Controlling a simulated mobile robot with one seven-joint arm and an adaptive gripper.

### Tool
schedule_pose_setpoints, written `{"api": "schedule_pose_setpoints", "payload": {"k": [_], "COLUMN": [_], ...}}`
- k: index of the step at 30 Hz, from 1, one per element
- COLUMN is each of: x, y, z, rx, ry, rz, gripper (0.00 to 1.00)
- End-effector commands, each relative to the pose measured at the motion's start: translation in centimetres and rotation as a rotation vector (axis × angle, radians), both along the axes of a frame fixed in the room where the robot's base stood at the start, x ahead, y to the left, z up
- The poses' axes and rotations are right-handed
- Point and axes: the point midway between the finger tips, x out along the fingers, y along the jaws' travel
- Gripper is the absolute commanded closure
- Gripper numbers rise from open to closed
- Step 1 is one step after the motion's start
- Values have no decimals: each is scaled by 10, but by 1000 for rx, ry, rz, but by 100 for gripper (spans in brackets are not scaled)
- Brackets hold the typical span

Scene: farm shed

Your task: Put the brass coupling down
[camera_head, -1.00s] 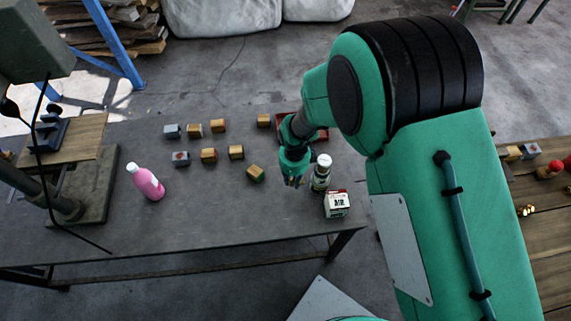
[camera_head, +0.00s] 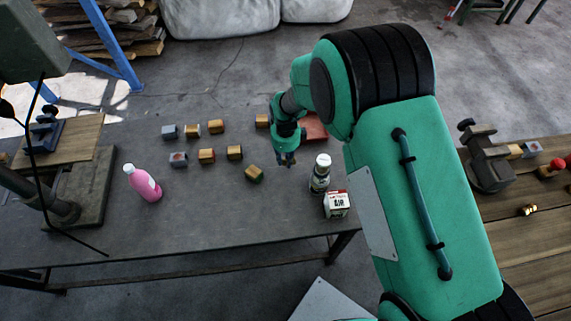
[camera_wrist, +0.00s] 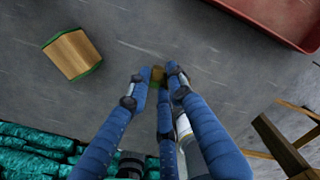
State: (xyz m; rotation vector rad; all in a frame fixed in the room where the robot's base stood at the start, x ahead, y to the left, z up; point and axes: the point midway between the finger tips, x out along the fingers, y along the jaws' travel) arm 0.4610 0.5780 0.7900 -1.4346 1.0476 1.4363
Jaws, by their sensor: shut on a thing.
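My gripper (camera_head: 287,160) is over the grey table, left of the white bottle and in front of the red tray. In the wrist view its blue fingers (camera_wrist: 158,78) are closed together on a small brownish, brass-coloured piece, the brass coupling (camera_wrist: 158,74). Only a little of the coupling shows between the fingertips. In the head view the coupling is too small and hidden to make out. I cannot tell whether it touches the table top (camera_head: 230,210).
A wooden block with green edges (camera_head: 254,173) lies left of my gripper; several other blocks lie farther left. The white bottle (camera_head: 320,174), AIR carton (camera_head: 337,204) and red tray (camera_head: 313,127) are nearby. A pink bottle (camera_head: 143,183) stands left. The table's front middle is clear.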

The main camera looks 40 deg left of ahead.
Motion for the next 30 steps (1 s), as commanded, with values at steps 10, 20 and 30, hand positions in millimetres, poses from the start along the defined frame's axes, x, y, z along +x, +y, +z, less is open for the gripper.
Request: {"api": "schedule_pose_setpoints", "payload": {"k": [10, 20, 30], "x": [0, 0, 0], "y": [0, 0, 0], "z": [-32, -34, -37], "rx": [0, 0, 0], "ry": [0, 0, 0], "rz": [0, 0, 0], "gripper": [100, 100, 60]}}
